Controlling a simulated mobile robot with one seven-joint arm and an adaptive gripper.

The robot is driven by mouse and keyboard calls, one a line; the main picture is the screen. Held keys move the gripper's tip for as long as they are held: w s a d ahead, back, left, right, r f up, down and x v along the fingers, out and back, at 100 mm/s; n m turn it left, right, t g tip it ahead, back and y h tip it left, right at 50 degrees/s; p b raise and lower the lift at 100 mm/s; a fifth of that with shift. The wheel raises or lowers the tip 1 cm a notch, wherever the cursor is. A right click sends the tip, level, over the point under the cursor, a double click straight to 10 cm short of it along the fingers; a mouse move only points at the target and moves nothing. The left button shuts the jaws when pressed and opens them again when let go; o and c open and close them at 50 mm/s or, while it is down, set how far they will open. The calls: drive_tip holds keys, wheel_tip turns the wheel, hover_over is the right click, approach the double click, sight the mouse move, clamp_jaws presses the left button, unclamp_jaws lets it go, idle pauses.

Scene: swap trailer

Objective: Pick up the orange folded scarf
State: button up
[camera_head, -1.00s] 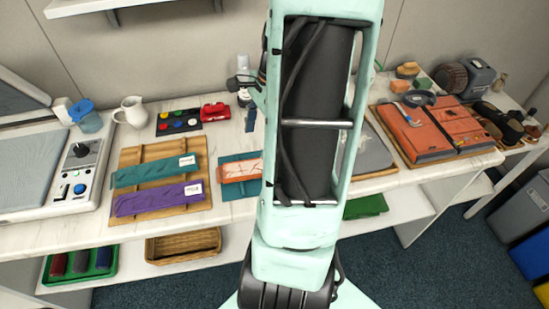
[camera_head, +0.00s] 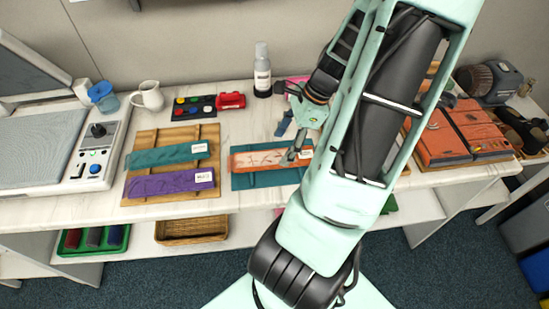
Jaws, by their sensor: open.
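The orange folded scarf (camera_head: 258,160) lies flat on a teal board (camera_head: 243,182) on the white counter, just left of my arm. It has a pale pattern and a white tag near its right end. My gripper (camera_head: 287,140) is open and empty, with its fingers spread near the scarf's right end. One finger shows beyond the scarf's back edge and the other by its right end. I cannot tell how high the fingers are above it. My arm hides what lies right of the scarf.
Left of the scarf, a wooden board (camera_head: 209,132) holds a teal scarf (camera_head: 163,156) and a purple scarf (camera_head: 162,184). A bottle (camera_head: 262,72), a red item (camera_head: 231,100) and a paint tray (camera_head: 194,108) stand behind. Bare counter lies between the boards and these items.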

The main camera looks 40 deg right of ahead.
sight(275, 157)
drive_tip(key=shift+d+x, duration=0.15)
drive_tip(key=shift+x, duration=1.05)
drive_tip(key=shift+d+x, duration=0.2)
drive_tip(key=shift+x, duration=1.05)
drive_tip(key=shift+w+f, duration=0.1)
drive_tip(key=shift+w, duration=0.1)
drive_tip(key=shift+c, duration=0.3)
drive_tip(key=c, duration=1.3)
